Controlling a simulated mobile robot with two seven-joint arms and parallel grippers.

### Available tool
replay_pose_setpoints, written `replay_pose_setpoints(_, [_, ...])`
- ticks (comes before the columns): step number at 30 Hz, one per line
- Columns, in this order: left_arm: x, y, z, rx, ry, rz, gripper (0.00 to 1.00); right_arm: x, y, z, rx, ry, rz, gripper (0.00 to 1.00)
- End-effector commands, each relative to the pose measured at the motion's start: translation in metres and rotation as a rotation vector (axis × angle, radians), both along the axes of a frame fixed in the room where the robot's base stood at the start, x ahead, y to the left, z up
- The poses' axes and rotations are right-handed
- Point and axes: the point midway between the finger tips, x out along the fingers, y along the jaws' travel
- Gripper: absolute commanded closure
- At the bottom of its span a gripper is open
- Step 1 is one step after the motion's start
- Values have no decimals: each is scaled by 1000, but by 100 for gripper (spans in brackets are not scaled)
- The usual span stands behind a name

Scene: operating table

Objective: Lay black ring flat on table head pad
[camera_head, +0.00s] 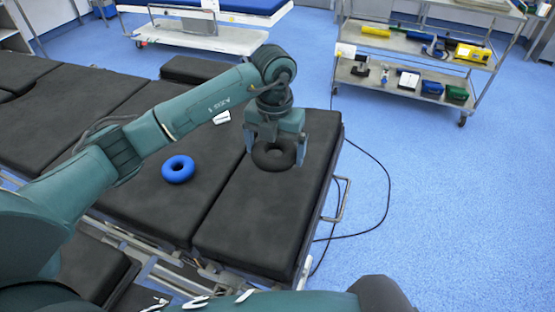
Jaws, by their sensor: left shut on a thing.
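The black ring (272,164) is at the far half of the table head pad (262,222), the dark section at the right end of the operating table. My left gripper (275,152) reaches down over it from above, with one finger on each side, and is shut on the ring. The ring looks about level. I cannot tell whether it touches the pad or is slightly above it. My right gripper is not in view; part of a dark arm shows at the bottom edge.
A blue ring (178,169) lies on the neighbouring pad, left of the head pad. A metal side rail (341,200) and a black cable (386,190) are at the table's right end. A trolley (408,93) with several items stands behind on the blue floor.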

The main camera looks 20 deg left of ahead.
Motion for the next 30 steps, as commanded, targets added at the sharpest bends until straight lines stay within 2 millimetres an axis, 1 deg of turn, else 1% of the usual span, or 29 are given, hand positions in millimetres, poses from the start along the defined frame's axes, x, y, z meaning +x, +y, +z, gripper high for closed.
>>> replay_pose_setpoints(1, [0, 0, -7, -1, 0, -1, 32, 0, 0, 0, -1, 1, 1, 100])
replay_pose_setpoints(8, [0, 0, -26, 0, -1, -1, 32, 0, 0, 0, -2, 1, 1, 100])
replay_pose_setpoints(13, [0, 0, -50, -1, 1, -3, 32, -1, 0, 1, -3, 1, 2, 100])
replay_pose_setpoints(15, [0, -1, -53, -2, -2, -3, 32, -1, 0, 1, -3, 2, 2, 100])
replay_pose_setpoints(21, [1, -1, -52, -1, -3, -4, 32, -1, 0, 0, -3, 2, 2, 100])
replay_pose_setpoints(30, [0, 0, -63, 1, -2, -3, 32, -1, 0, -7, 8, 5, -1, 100])
